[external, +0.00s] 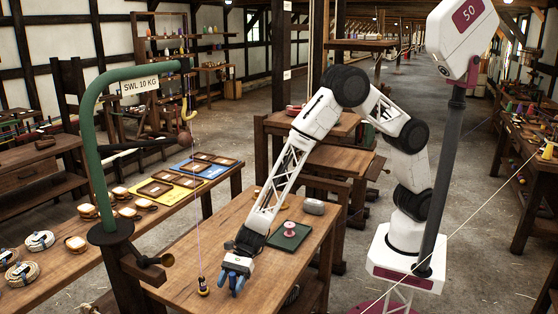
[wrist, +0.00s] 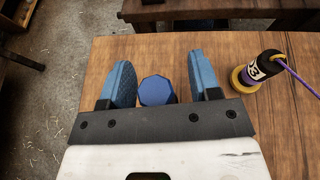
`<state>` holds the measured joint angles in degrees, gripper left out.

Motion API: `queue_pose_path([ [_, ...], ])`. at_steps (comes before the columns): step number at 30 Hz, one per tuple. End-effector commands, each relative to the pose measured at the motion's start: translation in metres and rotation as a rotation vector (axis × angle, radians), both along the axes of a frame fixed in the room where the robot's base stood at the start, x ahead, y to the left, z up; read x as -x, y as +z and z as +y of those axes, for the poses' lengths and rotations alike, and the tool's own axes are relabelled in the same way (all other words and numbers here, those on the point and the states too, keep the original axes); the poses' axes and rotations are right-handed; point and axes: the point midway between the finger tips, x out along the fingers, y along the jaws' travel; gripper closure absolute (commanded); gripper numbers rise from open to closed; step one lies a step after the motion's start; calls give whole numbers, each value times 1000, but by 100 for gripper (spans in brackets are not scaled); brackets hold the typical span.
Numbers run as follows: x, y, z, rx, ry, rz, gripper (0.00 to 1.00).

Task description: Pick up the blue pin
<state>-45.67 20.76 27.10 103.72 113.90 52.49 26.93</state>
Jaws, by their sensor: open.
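The blue pin (wrist: 157,91) shows in the wrist view as a dark blue, many-sided top between the two lighter blue fingers of my gripper (wrist: 160,62). The fingers are open. A gap shows on the right between the pin and the right finger; the left finger is closer to the pin. The pin's lower part is hidden by its own top and my gripper's body. In the external view my gripper (external: 236,278) is low over the front of the wooden table, pointing down. There I cannot tell the pin apart from the blue fingers.
A black weight with a yellow base (wrist: 255,70) hangs or stands on a purple cord right of my gripper; in the external view it is left of it (external: 203,288). A green tray (external: 288,237) with a pink spool (external: 290,228) and a grey object (external: 314,207) are farther back.

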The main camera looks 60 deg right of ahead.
Motion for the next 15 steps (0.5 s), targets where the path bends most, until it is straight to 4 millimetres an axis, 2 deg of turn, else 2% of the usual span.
queue_pose_path([
  [10,0,0,0,0,0,0,43],
  [15,0,0,0,0,0,0,69],
])
